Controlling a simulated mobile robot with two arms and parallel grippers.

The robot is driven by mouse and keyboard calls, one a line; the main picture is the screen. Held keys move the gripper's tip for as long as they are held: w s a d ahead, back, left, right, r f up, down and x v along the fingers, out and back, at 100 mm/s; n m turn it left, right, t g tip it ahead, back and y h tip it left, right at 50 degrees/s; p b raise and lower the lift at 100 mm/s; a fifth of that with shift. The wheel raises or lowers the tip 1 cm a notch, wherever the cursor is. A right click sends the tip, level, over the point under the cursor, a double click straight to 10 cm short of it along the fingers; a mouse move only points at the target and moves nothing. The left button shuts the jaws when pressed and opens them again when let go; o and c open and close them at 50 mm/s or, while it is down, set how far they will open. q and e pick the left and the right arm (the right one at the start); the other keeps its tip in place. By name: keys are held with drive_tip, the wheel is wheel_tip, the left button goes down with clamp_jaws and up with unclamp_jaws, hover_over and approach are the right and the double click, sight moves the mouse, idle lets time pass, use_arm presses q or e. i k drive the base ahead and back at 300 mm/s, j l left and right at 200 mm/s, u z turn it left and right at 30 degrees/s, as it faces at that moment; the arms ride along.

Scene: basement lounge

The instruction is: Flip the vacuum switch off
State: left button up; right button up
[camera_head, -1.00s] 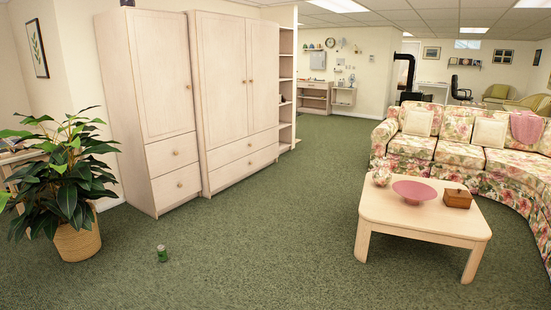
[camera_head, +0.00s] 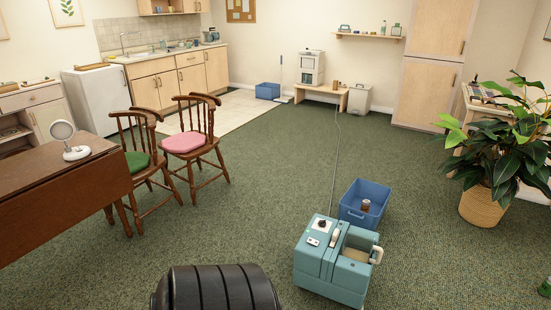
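A teal boxy machine, which looks like the vacuum (camera_head: 316,268), stands on the green carpet at the lower middle right of the head view. Its top panel carries a dark round knob (camera_head: 322,224) and small pale controls (camera_head: 313,242). Which of these is the switch, and how it is set, is too small to tell. Neither of my grippers is in view.
A blue bin (camera_head: 372,192) with a brown jar stands just behind the machine. A black ribbed rounded thing (camera_head: 215,290) fills the bottom edge. A brown table (camera_head: 60,195) and two wooden chairs are at left, a potted plant (camera_head: 485,207) at right. Carpet between is clear.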

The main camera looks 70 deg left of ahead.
sight(311, 240)
drive_tip(key=u, duration=1.95)
drive_tip(key=i+l, duration=0.35)
drive_tip(key=i, duration=0.15)
drive_tip(key=i+l, duration=0.35)
drive_tip(key=i, duration=0.2)
drive_tip(key=i+l, duration=0.3)
drive_tip(key=i, duration=0.2)
drive_tip(key=u, duration=0.05)
